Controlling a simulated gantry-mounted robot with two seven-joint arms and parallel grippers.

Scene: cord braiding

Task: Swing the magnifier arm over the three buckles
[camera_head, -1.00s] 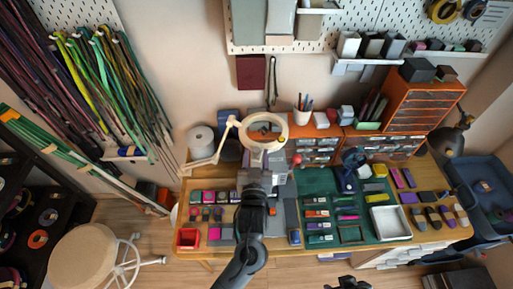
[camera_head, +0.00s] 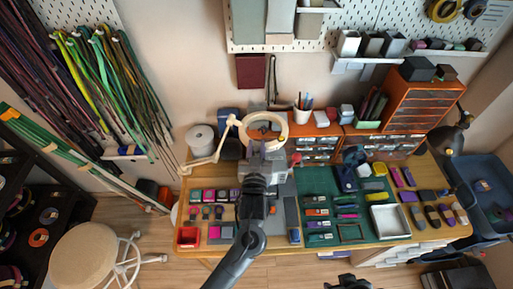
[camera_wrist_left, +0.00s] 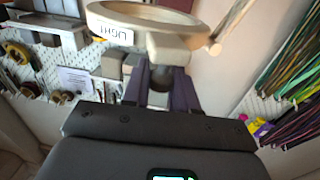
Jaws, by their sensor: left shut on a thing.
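The magnifier is a cream ring (camera_head: 284,128) on a jointed cream arm (camera_head: 213,157) at the back left of the workbench. In the left wrist view its ring (camera_wrist_left: 165,14) is close, with a tag reading LIGHT. My left gripper (camera_head: 262,148) is at the ring's front edge. In the left wrist view its dark fingers (camera_wrist_left: 160,85) are shut on a grip part under the ring. My right gripper (camera_head: 347,283) shows only as a dark tip at the bottom edge; its jaws cannot be made out. I cannot tell which small pieces on the bench are the three buckles.
A green mat (camera_head: 375,184) with several small pieces and a white tray (camera_head: 390,222) lies right of my left arm. A red bin (camera_head: 188,237) and rows of small coloured pieces (camera_head: 208,196) lie to the left. Orange drawers (camera_head: 425,103) and a pen cup (camera_head: 303,116) stand behind.

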